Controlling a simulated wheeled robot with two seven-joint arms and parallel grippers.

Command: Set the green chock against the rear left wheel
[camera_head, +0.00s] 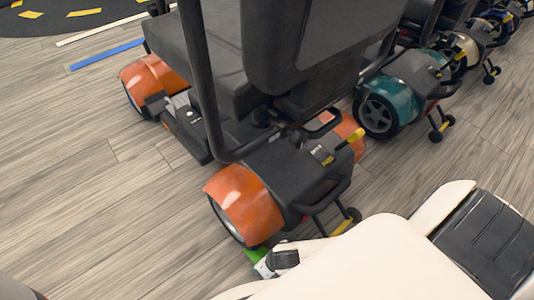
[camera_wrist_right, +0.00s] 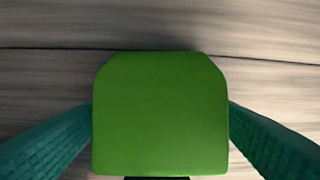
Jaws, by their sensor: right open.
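The green chock (camera_head: 256,254) is on the floor just behind the rear left wheel (camera_head: 227,221) of the orange scooter (camera_head: 245,203), partly hidden by my right gripper. I cannot tell whether it touches the wheel. In the right wrist view the chock (camera_wrist_right: 160,115) fills the middle, its face toward the camera. My right gripper (camera_head: 266,265) is at the chock, and its teal fingers (camera_wrist_right: 160,118) are open on either side of it. My left gripper is in neither view.
The scooter's seat and black post stand above its rear body. A teal scooter (camera_head: 390,103) stands to the right.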

